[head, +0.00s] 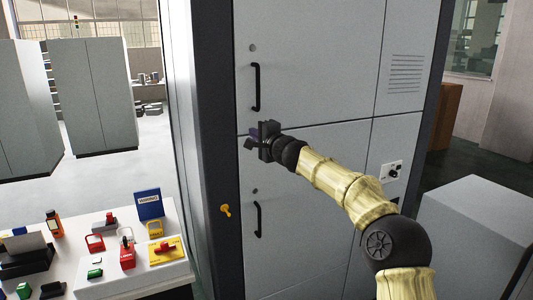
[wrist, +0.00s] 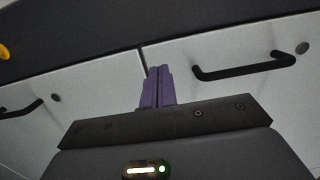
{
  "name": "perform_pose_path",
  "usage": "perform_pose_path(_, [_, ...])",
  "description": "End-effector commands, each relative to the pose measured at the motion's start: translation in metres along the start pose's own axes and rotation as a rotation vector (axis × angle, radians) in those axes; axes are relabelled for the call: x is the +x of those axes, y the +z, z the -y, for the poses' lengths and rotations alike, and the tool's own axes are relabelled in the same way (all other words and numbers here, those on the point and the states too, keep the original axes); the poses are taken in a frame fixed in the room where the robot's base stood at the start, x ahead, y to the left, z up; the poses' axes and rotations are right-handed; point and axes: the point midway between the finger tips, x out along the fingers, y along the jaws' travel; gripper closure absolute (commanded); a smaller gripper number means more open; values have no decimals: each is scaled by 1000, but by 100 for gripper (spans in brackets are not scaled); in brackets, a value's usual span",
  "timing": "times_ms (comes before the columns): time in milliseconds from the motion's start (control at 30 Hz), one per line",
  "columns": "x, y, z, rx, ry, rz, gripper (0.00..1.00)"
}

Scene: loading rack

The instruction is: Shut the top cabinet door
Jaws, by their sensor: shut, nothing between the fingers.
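The top cabinet door (head: 310,60) is a grey panel with a black vertical bar handle (head: 256,88) and a round lock above it. It looks flush or nearly flush with the dark frame; I cannot tell if a small gap is left. My gripper (head: 254,133) is shut and empty, just below that handle by the seam with the lower door (head: 300,215). In the wrist view its purple fingers (wrist: 158,72) are together at the seam, with the top door's handle (wrist: 245,70) to the right. Whether they touch the panel is unclear.
The lower door has its own handle (head: 258,219). A yellow latch (head: 225,210) is on the dark frame. A white table (head: 215,245) with lockout items stands at left. A grey box (head: 480,220) stands at right. Open floor lies behind at left.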

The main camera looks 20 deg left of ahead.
Motion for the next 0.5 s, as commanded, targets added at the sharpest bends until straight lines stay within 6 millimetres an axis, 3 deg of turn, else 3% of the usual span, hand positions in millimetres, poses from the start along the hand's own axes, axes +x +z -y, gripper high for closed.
perform_pose_path(500, [-59, 5, -5, -3, 0, -3, 100])
